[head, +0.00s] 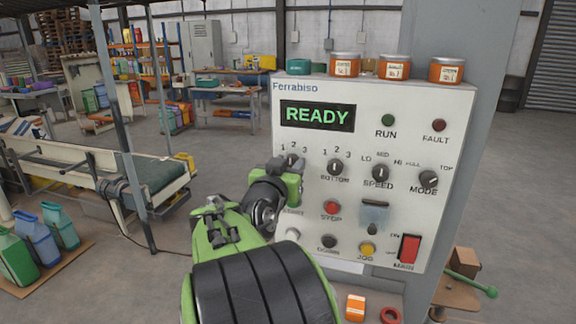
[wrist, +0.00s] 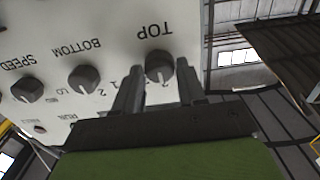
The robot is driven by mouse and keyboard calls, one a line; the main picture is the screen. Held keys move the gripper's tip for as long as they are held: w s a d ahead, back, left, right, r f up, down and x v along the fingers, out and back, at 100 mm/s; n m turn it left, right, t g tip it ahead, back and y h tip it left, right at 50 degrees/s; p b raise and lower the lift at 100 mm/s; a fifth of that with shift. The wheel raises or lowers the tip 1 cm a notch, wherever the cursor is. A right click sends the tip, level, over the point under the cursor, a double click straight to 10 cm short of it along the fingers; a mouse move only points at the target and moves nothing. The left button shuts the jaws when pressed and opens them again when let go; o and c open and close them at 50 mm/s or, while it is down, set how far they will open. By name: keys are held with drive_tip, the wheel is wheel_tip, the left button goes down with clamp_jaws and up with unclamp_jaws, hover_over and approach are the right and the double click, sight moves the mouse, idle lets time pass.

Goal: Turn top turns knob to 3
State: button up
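The top turns knob (head: 292,160) is a dark round knob at the left of the white panel, under the numbers 1, 2 and 3. My gripper (head: 289,178) is in front of it in the head view and hides its lower part and its name. In the wrist view the top knob (wrist: 158,66), beside the upside-down word TOP, sits between the two dark fingertips of my gripper (wrist: 158,74). The fingers are apart, one on each side, with narrow gaps visible. Contact is not clear. I cannot tell surely which number its pointer marks.
The bottom turns knob (head: 335,167) is close to the right, then the speed knob (head: 380,173) and mode knob (head: 428,179). The display (head: 317,115) reads READY. Small jars (head: 395,67) stand on top of the panel. The red STOP button (head: 331,208) is below.

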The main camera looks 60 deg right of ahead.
drive_tip(key=c, duration=0.6)
drive_tip(key=shift+f+b, duration=0.1)
drive_tip(key=shift+b, duration=0.45)
drive_tip(key=shift+f+m+b, duration=0.1)
drive_tip(key=shift+m+b, duration=0.6)
drive_tip(key=shift+b, duration=0.25)
drive_tip(key=m+b, duration=0.2)
drive_tip(key=b, duration=0.2)
drive_tip(key=shift+f, duration=0.1)
drive_tip(key=m+b, duration=0.3)
drive_tip(key=shift+m+b, duration=0.3)
drive_tip(key=shift+b, duration=0.1)
drive_tip(key=shift+s+r+m+b, duration=0.1)
drive_tip(key=shift+r+m+b, duration=0.1)
drive_tip(key=shift+m+b, duration=0.8)
